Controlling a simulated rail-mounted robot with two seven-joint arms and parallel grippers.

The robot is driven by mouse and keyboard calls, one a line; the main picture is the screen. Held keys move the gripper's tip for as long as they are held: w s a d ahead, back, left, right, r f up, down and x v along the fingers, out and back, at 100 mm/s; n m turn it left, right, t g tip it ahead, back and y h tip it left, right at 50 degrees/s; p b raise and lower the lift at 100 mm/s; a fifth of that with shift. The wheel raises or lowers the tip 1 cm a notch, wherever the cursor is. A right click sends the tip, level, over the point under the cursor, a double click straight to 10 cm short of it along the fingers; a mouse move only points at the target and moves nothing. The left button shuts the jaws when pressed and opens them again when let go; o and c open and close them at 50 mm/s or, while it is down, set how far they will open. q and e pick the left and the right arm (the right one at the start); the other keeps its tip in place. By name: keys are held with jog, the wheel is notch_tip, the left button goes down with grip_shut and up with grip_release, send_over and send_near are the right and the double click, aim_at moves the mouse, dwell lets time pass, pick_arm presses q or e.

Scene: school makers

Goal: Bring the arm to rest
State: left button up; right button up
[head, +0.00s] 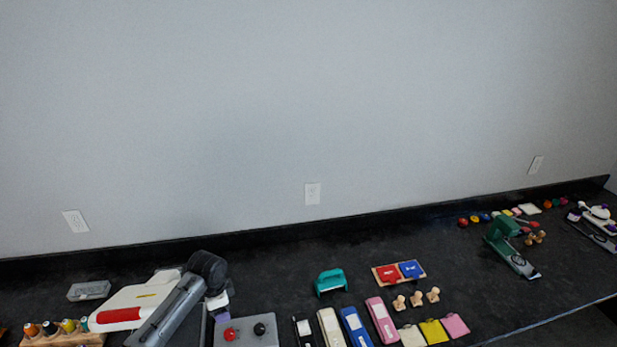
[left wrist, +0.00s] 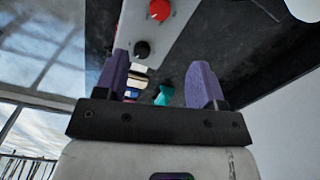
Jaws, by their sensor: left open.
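My left arm comes in from the left in the head view, and its gripper (head: 221,308) hangs over the black counter (head: 280,265), beside a grey box with a red and a black knob (head: 246,338). In the left wrist view the two purple fingers of my left gripper (left wrist: 158,84) stand wide apart with nothing held between them. The grey box also shows in that view (left wrist: 180,28), beyond the fingers. My right gripper is in neither view.
A teal punch (head: 330,281), several staplers such as the blue one (head: 355,328), and a board with red and blue pads (head: 399,272) lie right of my gripper. A green device (head: 512,249) stands further right. A pale wall (head: 300,100) rises behind the counter.

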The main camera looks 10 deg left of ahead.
pick_arm(q)
jog(key=w+d+r+n+t+y, duration=0.1)
jog(key=w+d+r+n+t, duration=0.15)
jog(key=r, duration=0.45)
jog(key=w+d+r+n+t+y, duration=0.1)
jog(key=w+d+r+n+t, duration=0.15)
jog(key=r, duration=0.35)
jog(key=s+d+r+t, duration=0.5)
jog(key=s+d+r, duration=0.1)
jog(key=s+d+f+n+g+h, duration=0.1)
jog(key=s+f+g, duration=0.1)
jog(key=s+f, duration=0.75)
jog(key=s+d+f+n+g, duration=0.15)
jog(key=s+f, duration=0.35)
jog(key=s, duration=0.9)
jog(key=s+d+f+n+g+h, duration=0.1)
jog(key=s+d+f+g, duration=0.15)
jog(key=s+f, duration=0.7)
jog(key=w+a+p+v, duration=0.1)
jog(key=w+p+v, duration=0.1)
jog(key=p+v, duration=1.2)
jog(key=v, duration=0.3)
jog(key=shift+w+r, duration=0.2)
jog(key=shift+r, duration=0.1)
